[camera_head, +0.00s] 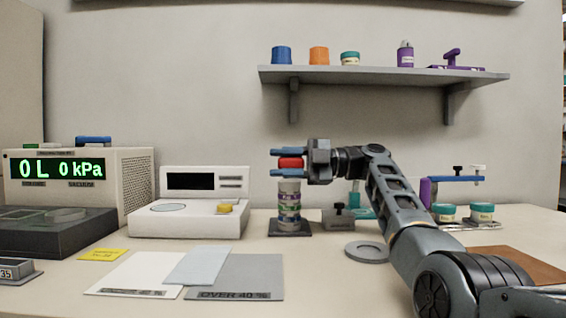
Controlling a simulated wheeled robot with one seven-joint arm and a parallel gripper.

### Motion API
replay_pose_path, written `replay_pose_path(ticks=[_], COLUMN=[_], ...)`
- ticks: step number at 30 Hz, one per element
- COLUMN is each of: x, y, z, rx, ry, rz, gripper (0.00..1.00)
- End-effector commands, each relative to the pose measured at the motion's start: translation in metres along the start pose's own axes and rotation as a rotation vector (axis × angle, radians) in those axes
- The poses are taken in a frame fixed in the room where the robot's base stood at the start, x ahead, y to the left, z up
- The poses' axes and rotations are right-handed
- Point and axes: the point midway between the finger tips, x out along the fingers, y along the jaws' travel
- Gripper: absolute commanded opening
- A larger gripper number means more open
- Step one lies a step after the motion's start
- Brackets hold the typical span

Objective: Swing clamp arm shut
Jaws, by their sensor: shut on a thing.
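My gripper (288,163) points left, with its two blue fingers one above the other. It is shut on a red piece (290,163) that shows between the fingers. Directly below is a banded stack of rings (289,205) standing upright on a dark square base (290,229). The lower finger is close above the stack; I cannot tell whether the red piece is joined to it. No part is plainly recognisable as the clamp arm. A blue bar with dark knobs (455,179) stands at the right, partly hidden by my arm.
A white scale (188,218) and a vacuum readout box (80,170) stand left. Cards (235,278) lie in front. A shelf (380,75) hangs above.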

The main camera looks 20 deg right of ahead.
Motion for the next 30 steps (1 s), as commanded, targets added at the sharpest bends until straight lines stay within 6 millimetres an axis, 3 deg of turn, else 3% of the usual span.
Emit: replay_pose_path(ticks=[1,9,10,14,26,30], x=[-0.0016,-0.0019,-0.0019,-0.0016,-0.0009,-0.0100], y=[-0.0085,-0.0091,-0.0092,-0.0085,-0.0042,-0.0027], z=[0.0078,0.0081,0.0081,0.0071,0.0036,0.0034], rx=[0.022,0.023,0.023,0.020,0.010,0.010], ry=[-0.014,-0.014,-0.014,-0.012,-0.006,-0.007], rz=[0.000,0.000,0.000,-0.001,-0.001,0.001], gripper=[0.00,0.00,0.41,0.54,0.55,0.55])
